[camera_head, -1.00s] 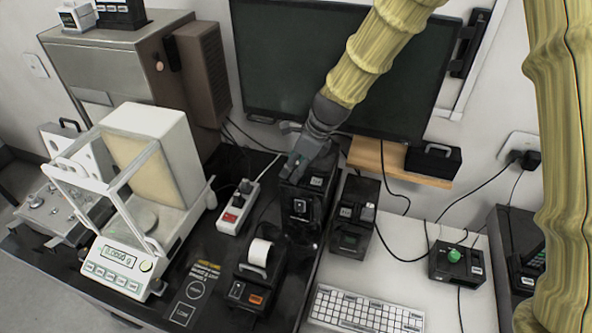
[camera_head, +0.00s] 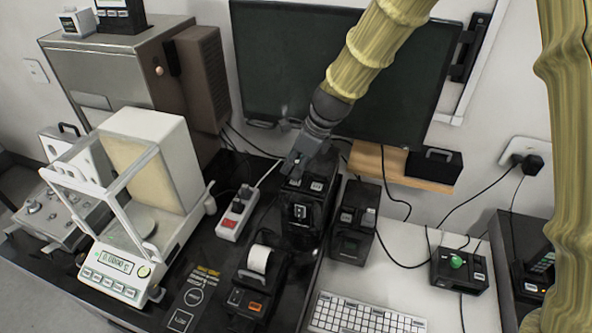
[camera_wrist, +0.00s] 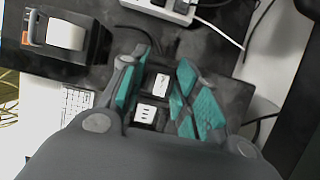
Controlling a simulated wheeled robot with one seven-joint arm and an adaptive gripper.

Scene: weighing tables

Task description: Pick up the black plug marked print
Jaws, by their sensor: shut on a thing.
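My gripper (camera_head: 299,163) is above the back of a black box (camera_head: 302,222) with white labels on the dark table. The wrist view shows the gripper (camera_wrist: 162,80) with its teal-lined fingers on both sides of a black piece with a white label, seemingly the black plug (camera_wrist: 151,113). The fingers are shut on it. A second white label shows just beyond it, and I cannot tell whether it belongs to the plug or to the box. The label print is too small to read. In the head view my gripper mostly hides the plug.
A power strip (camera_head: 236,215) and a small printer with a paper roll (camera_head: 257,259) stand left of the box. Another black device (camera_head: 352,225) stands close on its right. A balance (camera_head: 120,277), keyboard (camera_head: 365,317) and monitor (camera_head: 300,60) surround the area. Cables run behind.

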